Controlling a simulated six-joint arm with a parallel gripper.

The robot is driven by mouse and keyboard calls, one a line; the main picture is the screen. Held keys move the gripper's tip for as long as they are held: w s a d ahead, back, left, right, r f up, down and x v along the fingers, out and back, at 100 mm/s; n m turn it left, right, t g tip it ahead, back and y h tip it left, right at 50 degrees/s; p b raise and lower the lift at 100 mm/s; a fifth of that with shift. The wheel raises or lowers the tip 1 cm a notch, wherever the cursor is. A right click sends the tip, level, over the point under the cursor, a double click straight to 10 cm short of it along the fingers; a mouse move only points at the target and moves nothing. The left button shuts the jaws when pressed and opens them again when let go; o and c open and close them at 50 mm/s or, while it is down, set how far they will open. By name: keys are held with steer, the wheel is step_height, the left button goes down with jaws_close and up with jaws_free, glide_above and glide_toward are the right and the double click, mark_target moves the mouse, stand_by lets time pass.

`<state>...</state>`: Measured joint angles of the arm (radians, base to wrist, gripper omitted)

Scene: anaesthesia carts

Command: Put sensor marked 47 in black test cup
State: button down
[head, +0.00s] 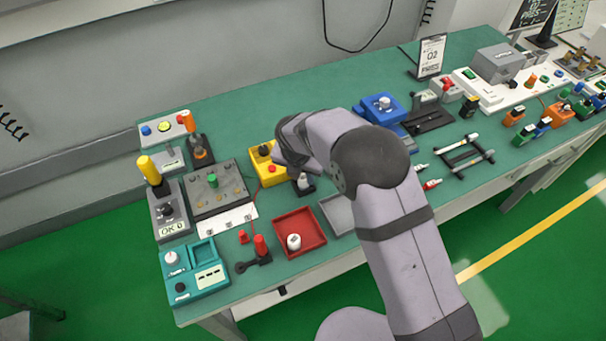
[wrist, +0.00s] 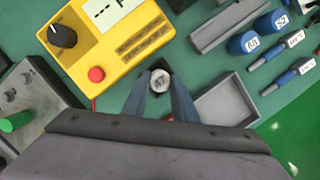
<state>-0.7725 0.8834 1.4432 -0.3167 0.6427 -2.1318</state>
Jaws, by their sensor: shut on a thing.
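The sensor (wrist: 160,82) has a round pale top with a dark mark that reads like 47. My gripper (wrist: 160,88) is shut on it, one finger on each side. A black square-edged piece, which looks like the black test cup (wrist: 144,75), shows right behind and beneath the sensor. In the head view the pale sensor (head: 303,179) stands upright just above or in the black cup (head: 304,190), under my gripper (head: 299,172). I cannot tell whether the sensor sits in the cup or is held over it.
A yellow box (wrist: 110,45) with a black knob and red button stands close at the left. An empty grey tray (wrist: 225,105) lies at the right. Blue caps (wrist: 243,44) are farther right. A red tray (head: 312,222) holds another white-topped piece (head: 294,242).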

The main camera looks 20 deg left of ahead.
steer(key=shift+f, duration=0.2)
steer(key=c, duration=1.4)
jaws_free()
steer(key=shift+c, duration=0.2)
steer(key=shift+r, duration=0.15)
steer(key=shift+r, duration=0.45)
steer(key=b+v, duration=0.2)
steer(key=v, duration=0.9)
steer(key=shift+b, duration=0.4)
steer(key=shift+s+r, duration=0.1)
